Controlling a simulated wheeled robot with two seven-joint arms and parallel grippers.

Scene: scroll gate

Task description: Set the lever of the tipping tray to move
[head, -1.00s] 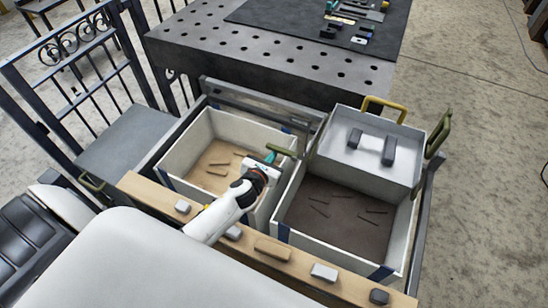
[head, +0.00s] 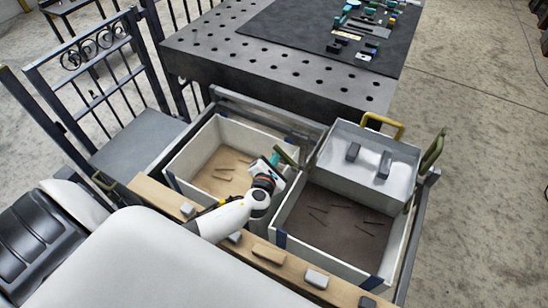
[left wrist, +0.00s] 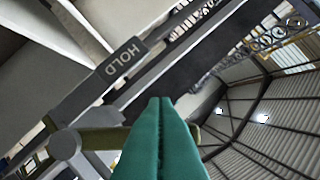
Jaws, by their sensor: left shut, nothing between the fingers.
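The tipping tray (head: 340,150) is a pale grey box at the right, raised over the dark-floored bin, with two dark blocks in it. An olive lever (head: 288,155) stands at its left side, by the wall between the two bins. My left gripper (head: 275,160), with teal fingers, is shut and empty close beside the lever; I cannot tell if they touch. In the left wrist view the shut fingers (left wrist: 160,103) point up past an olive bar (left wrist: 102,138) and a dark plate marked HOLD (left wrist: 122,60). A move mark is not visible. My right gripper is not in view.
A tan-floored bin (head: 190,152) lies left of the dark-floored bin (head: 284,238). A wooden rail (head: 150,190) with several blocks runs along the front. A yellow handle (head: 382,121) and an olive handle (head: 433,150) stand by the tray. A perforated table (head: 215,50) is behind.

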